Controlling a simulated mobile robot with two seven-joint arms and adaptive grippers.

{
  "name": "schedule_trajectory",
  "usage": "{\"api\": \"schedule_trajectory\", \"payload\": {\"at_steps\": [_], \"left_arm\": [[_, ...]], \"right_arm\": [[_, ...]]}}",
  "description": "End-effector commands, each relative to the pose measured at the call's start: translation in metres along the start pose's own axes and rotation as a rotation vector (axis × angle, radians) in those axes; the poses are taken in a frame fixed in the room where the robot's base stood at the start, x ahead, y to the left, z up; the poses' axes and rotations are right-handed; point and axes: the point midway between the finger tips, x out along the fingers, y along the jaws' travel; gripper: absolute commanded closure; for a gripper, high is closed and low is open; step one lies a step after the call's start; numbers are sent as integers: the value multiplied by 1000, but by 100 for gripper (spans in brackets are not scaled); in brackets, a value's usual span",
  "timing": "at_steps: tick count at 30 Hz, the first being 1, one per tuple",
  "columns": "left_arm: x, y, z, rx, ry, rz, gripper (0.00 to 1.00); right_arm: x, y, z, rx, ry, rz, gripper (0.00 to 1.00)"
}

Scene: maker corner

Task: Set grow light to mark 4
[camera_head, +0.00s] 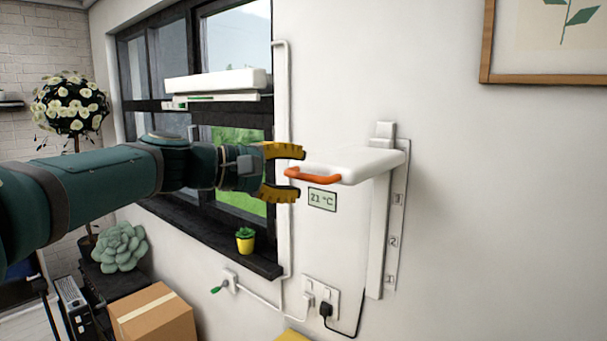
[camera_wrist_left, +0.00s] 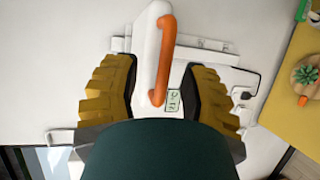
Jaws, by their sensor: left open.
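The grow light (camera_head: 350,161) is a white panel with an orange handle (camera_head: 313,178) on its front edge. It sits near the top of a vertical rail (camera_head: 379,240) on the wall. Marks 3, 2 and 1 show below it on the rail's scale (camera_head: 397,215); I cannot see mark 4. My left gripper (camera_head: 298,172) is open at the handle's left end, with one yellow finger above and one below. In the left wrist view the handle (camera_wrist_left: 164,60) lies between the spread fingers (camera_wrist_left: 160,72), with gaps on both sides. My right gripper is not in view.
A display reading 21 °C (camera_head: 322,200) is on the wall below the handle. A window with a dark sill (camera_head: 225,251) and a small potted plant (camera_head: 245,240) is left. Sockets and cables (camera_head: 320,297) are below. A framed picture (camera_head: 545,80) hangs upper right.

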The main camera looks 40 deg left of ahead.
Motion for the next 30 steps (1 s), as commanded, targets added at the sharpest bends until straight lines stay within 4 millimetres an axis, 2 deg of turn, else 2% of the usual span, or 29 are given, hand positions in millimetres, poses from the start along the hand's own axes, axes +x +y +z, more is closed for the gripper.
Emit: {"api": "schedule_trajectory", "payload": {"at_steps": [9,15,20,30], "left_arm": [[-65,1,1,3,0,3,57],[-89,1,1,2,-1,3,57],[-95,1,1,1,-1,2,57],[-95,1,1,1,-1,2,57]], "right_arm": [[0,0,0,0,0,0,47],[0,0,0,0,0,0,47],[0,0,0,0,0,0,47],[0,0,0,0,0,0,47]]}}
